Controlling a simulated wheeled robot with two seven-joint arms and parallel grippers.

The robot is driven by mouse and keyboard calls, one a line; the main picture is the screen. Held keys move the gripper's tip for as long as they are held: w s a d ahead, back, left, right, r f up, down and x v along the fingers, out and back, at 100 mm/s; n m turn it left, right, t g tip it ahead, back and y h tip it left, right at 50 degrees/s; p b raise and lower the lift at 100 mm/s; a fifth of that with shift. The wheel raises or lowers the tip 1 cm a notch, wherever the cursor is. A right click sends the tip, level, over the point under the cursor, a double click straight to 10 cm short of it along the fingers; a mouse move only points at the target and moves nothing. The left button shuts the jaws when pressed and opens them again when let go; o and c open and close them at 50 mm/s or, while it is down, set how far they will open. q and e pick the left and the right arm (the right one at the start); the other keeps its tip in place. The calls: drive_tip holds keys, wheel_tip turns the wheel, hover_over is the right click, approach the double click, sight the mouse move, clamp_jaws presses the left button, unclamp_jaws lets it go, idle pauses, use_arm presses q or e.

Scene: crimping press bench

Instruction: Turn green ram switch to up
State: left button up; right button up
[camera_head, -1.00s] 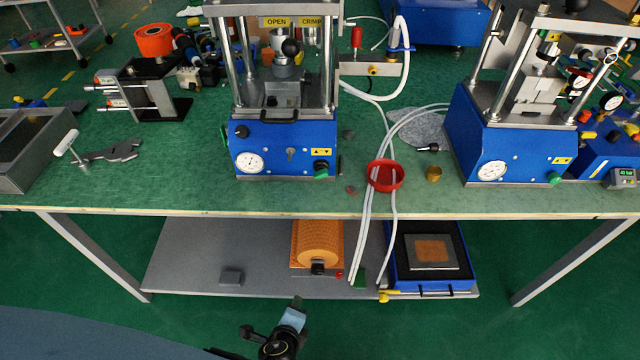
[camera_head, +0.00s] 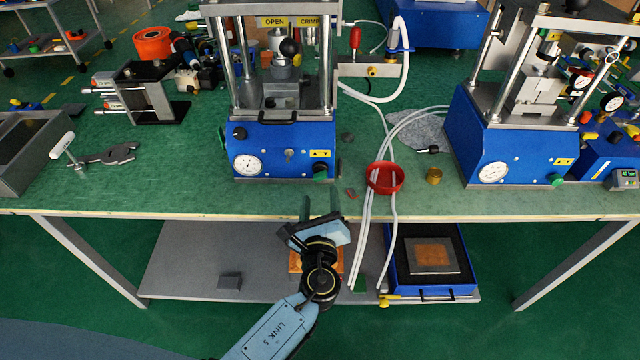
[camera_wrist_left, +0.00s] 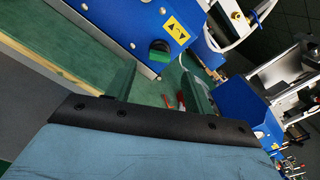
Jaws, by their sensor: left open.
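The green ram switch (camera_head: 320,171) is a small knob at the lower right of the left blue press's front (camera_head: 270,140), below a yellow label with up and down arrows. It also shows in the left wrist view (camera_wrist_left: 158,50), dark green and partly shaded; its exact setting is too small to tell. My left gripper (camera_head: 320,203) is open and empty, just below and in front of the switch, its fingers pointing toward the press. In the wrist view the switch lies beyond the gap between the two fingers (camera_wrist_left: 160,78), apart from them. My right gripper is not in view.
A second blue press (camera_head: 515,145) with its own green knob (camera_head: 557,180) stands at the right. A red ring (camera_head: 384,178) around white hoses and a brass piece (camera_head: 433,176) lie right of the switch. The table's front edge (camera_head: 200,214) runs below.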

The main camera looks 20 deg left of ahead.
sight(320, 179)
use_arm(q)
drive_tip(key=x, duration=0.5)
drive_tip(key=c, duration=1)
